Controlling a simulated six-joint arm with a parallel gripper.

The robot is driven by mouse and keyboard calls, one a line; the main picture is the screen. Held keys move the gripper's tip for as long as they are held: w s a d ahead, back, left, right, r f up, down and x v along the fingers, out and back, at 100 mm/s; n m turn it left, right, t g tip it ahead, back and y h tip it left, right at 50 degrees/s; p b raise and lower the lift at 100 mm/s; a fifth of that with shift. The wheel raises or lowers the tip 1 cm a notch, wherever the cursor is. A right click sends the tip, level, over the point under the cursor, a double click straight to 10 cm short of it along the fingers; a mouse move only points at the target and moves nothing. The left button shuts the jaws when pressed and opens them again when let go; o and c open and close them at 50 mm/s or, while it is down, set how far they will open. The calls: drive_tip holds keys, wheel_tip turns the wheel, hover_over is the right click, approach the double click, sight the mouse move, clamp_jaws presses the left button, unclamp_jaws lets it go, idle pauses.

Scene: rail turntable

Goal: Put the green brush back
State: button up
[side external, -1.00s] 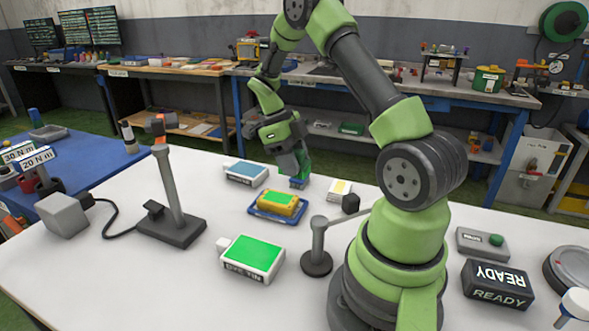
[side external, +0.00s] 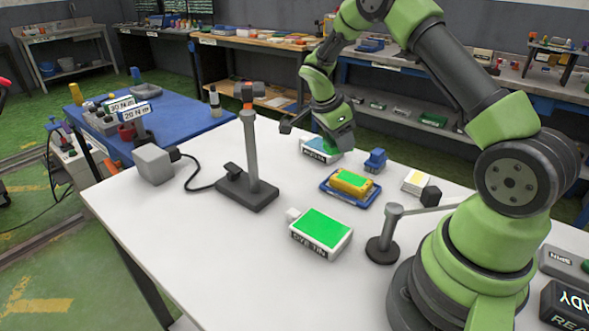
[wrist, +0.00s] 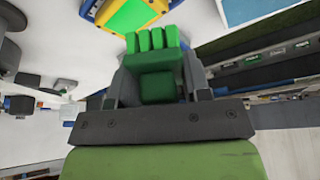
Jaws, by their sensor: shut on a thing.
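In the wrist view, my gripper (wrist: 156,72) is shut on the green brush (wrist: 157,42), whose several bristle tufts point away from me. In the side external view, my gripper (side external: 329,143) is above or beside a white tin with a light blue top (side external: 319,152). Little of the brush can be made out there, and I cannot tell whether it touches the tin. A small blue block-like holder (side external: 375,160) stands empty-looking to the right. A white tin with a green top (side external: 321,230) stands nearer the camera.
A yellow block with a green top (side external: 352,183) lies on a blue tray (side external: 331,189) between the tins. A dark-based post (side external: 250,160) stands left, with a cable to a grey box (side external: 153,164). A small stand (side external: 388,240) is by my base. The front-left table is clear.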

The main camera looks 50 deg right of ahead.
sight(284, 167)
drive_tip(key=w+a+n+t+y, duration=0.25)
drive_tip(key=w+n+t, duration=0.35)
drive_tip(key=w+n, duration=1.05)
drive_tip(key=s+f+n, duration=0.1)
drive_tip(key=f, duration=0.2)
drive_tip(key=s+f+n, duration=0.1)
drive_tip(key=f, duration=0.2)
drive_tip(key=s+f+n, duration=0.1)
drive_tip(key=f, duration=0.2)
drive_tip(key=shift+s+f, duration=0.1)
drive_tip(key=shift+f, duration=0.2)
drive_tip(key=shift+f, duration=0.1)
drive_tip(key=o, duration=0.9)
